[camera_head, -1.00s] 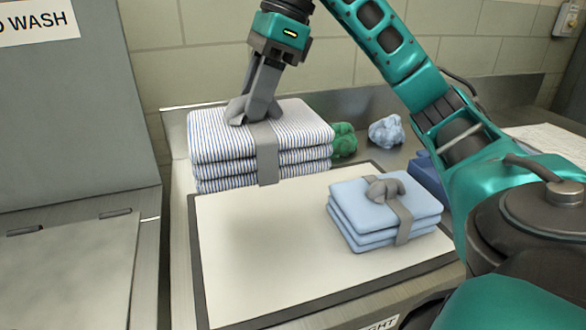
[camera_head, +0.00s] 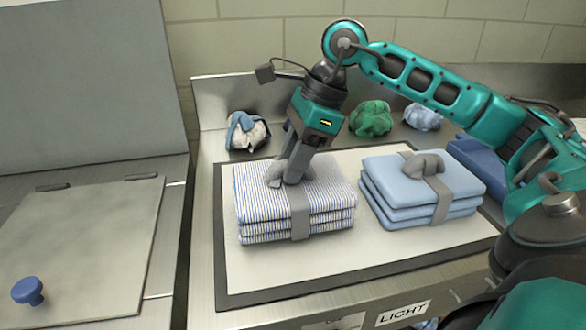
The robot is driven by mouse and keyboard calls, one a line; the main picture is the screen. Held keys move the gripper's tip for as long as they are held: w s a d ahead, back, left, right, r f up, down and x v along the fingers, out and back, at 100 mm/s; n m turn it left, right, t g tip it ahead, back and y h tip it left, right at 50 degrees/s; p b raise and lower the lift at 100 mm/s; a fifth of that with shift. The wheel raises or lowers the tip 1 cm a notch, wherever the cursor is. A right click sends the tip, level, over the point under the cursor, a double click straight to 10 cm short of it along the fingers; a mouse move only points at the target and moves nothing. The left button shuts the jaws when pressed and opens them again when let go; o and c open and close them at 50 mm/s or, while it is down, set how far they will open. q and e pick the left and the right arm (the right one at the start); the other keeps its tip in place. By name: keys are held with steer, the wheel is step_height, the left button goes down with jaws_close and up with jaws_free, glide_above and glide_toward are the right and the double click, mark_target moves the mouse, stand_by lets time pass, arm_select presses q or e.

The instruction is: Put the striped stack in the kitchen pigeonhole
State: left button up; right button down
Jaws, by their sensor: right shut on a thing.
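The striped stack (camera_head: 262,200) is folded white cloth with blue stripes, bound by a grey band with a knot on top. It appears at the left part of the white, dark-edged board, left of the light blue stack. My right gripper (camera_head: 286,178) is above it, shut on the grey knot, tilted a little. Whether the stack rests on the board or hangs just over it is hard to tell. My left gripper is not in view. No kitchen pigeonhole can be made out.
A light blue stack (camera_head: 410,195) with a grey band sits on the board (camera_head: 350,265). Crumpled cloths, white-blue (camera_head: 247,132), green (camera_head: 371,118) and pale blue (camera_head: 421,117), lie behind. A blue item (camera_head: 475,160) is at right. A grey lid with a blue knob (camera_head: 28,291) is at left.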

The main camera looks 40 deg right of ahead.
steer(key=shift+f, duration=0.55)
steer(key=c, duration=1.2)
jaws_free()
steer(key=shift+f, duration=0.2)
steer(key=o, duration=0.5)
steer(key=shift+r, duration=0.1)
